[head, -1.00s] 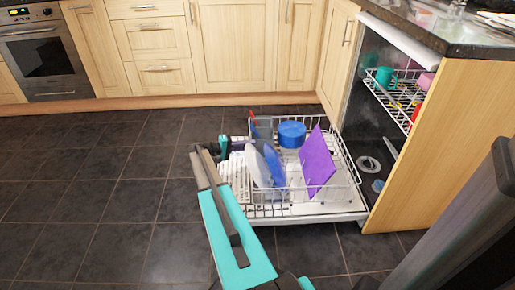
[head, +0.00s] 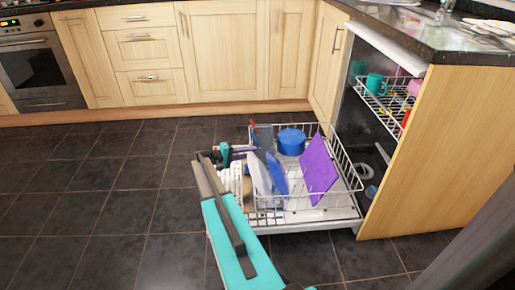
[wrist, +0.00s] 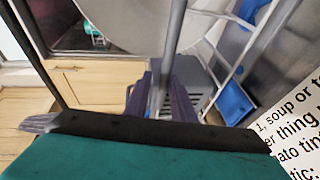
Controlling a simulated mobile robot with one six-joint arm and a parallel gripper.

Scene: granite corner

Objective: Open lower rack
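The lower rack (head: 345,170) is a white wire rack standing out in front of the dishwasher, above its lowered door (head: 305,225). It holds a blue pot (head: 291,141), a purple board (head: 318,165), a blue plate (head: 277,172) and a pale plate (head: 258,174). My gripper (head: 226,154) is at the left end of the rack, close to its edge; contact is unclear. In the wrist view, a teal and dark part of my gripper fills the bottom, with a grey bar in front.
The upper rack (head: 388,98) is inside the dishwasher with a teal mug (head: 376,84). A wooden side panel (head: 425,150) stands right of it. Cabinets (head: 225,55) and an oven (head: 40,65) line the back. The dark tiled floor (head: 90,205) at left is clear.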

